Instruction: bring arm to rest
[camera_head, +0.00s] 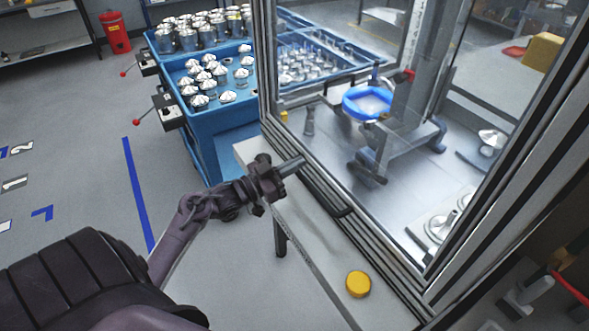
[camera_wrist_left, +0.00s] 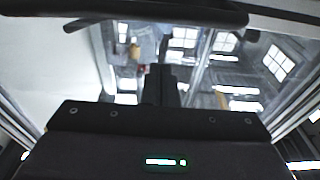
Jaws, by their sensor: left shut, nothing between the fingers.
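My left arm comes in from the lower left of the head view. My left gripper (camera_head: 296,165) is shut and empty, above the narrow white ledge in front of the glass enclosure. In the left wrist view the shut fingers (camera_wrist_left: 162,80) stand up in the middle, with nothing held. Behind them are reflections and blurred bright shapes. My right gripper does not show in either view.
A blue cart (camera_head: 209,130) with metal housings stands beyond the gripper. The framed glass enclosure (camera_head: 392,120) is close on the right, with a blue round fixture (camera_head: 367,101) inside. A yellow button (camera_head: 358,284) sits on the white ledge (camera_head: 316,262).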

